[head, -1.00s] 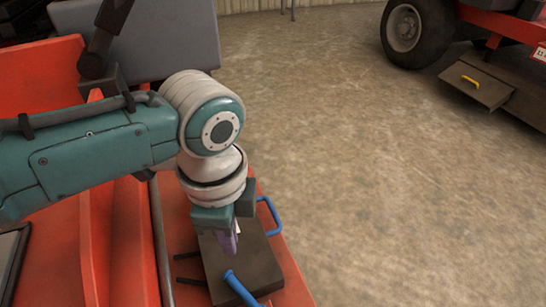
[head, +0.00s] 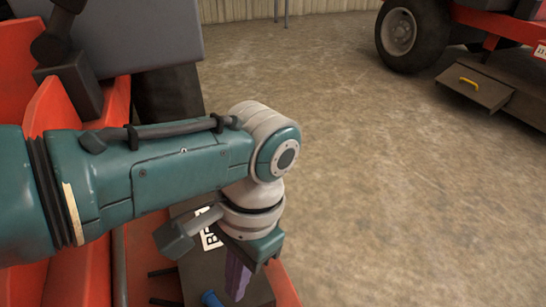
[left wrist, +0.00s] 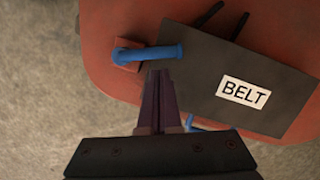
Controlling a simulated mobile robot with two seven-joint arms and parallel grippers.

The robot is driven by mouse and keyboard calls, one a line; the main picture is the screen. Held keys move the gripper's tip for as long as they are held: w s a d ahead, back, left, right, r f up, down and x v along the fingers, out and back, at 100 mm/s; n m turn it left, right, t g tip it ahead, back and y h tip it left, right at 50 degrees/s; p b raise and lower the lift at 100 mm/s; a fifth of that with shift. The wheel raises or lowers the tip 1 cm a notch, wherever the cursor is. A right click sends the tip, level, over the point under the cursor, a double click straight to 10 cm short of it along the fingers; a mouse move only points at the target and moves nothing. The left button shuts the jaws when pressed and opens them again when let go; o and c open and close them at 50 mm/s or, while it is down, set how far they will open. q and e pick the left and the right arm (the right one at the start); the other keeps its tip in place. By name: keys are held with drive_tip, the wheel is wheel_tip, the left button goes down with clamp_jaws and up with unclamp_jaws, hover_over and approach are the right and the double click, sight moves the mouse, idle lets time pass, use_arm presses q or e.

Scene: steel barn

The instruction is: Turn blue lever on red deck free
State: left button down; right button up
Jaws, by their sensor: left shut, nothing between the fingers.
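The blue lever (left wrist: 150,53) sits at the edge of a dark plate labelled BELT (left wrist: 205,75) on the red deck (left wrist: 105,20). Its left end meets a small red block (left wrist: 127,55) in the left wrist view. In the head view only a blue tip of the lever (head: 211,298) shows at the bottom edge. My left gripper (head: 237,282) is shut and empty, pointing down beside the lever. In the left wrist view its purple fingertips (left wrist: 158,76) lie just below the lever; I cannot tell whether they touch. My right gripper is not in view.
A blue handle (left wrist: 200,125) at the plate's side is partly hidden by my left gripper. Dark rods (left wrist: 232,22) stick out from the plate's other side. The concrete floor (head: 390,200) is open at right. A red vehicle with a black wheel (head: 405,35) stands beyond.

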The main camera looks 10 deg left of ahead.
use_arm(q)
drive_tip(key=shift+b+x, duration=0.35)
drive_tip(key=shift+x, duration=0.8)
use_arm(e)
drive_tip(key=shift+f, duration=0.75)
use_arm(q)
drive_tip(key=shift+r, duration=0.1)
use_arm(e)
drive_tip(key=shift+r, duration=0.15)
use_arm(q)
drive_tip(key=shift+a+n+p, duration=0.15)
drive_tip(key=shift+n+p, duration=0.15)
drive_tip(key=shift+p, duration=0.1)
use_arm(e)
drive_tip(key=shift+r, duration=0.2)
